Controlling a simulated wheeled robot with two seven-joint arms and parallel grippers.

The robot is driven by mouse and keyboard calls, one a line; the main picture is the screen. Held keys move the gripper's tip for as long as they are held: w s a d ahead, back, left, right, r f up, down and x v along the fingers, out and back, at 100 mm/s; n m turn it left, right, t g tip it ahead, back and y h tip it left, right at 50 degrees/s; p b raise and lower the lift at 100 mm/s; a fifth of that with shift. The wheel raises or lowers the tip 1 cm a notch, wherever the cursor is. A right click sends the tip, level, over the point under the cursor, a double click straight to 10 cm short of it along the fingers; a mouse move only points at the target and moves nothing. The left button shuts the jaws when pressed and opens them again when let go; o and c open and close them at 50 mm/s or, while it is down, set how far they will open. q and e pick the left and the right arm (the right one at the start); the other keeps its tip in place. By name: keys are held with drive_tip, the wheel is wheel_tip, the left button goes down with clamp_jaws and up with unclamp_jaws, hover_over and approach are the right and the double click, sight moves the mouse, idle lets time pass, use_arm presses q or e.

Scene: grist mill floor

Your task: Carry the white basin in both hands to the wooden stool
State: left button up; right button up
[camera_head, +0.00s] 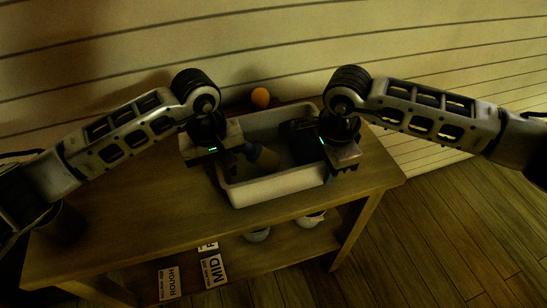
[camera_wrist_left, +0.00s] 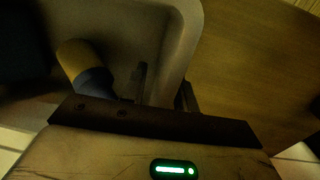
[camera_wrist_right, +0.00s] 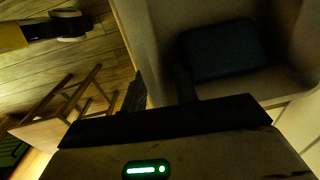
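The white basin (camera_head: 275,188) is at the right part of the wooden table, upright. A tan and blue rounded object (camera_wrist_left: 85,65) and a dark blue block (camera_wrist_right: 220,50) lie inside it. My left gripper (camera_head: 228,160) is at the basin's left wall; in the left wrist view its fingers (camera_wrist_left: 163,88) stand either side of that wall and appear closed on it. My right gripper (camera_head: 335,160) is at the right wall, its fingers (camera_wrist_right: 160,90) likewise either side and appearing closed. Whether the basin touches the table is unclear. The wooden stool (camera_wrist_right: 50,132) stands on the floor in the right wrist view.
The wooden table (camera_head: 130,225) has bare top left of the basin. An orange ball (camera_head: 260,97) is behind the basin. Signs (camera_head: 212,270) and white pots (camera_head: 310,220) are on the lower shelf. Open plank floor (camera_head: 450,220) lies right. A green object (camera_wrist_right: 10,150) is beside the stool.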

use_arm(q)
drive_tip(key=shift+f, duration=0.2)
use_arm(e)
drive_tip(key=shift+f, duration=0.2)
use_arm(q)
clamp_jaws()
use_arm(e)
clamp_jaws()
use_arm(q)
drive_tip(key=shift+r, duration=0.1)
use_arm(e)
drive_tip(key=shift+r, duration=0.1)
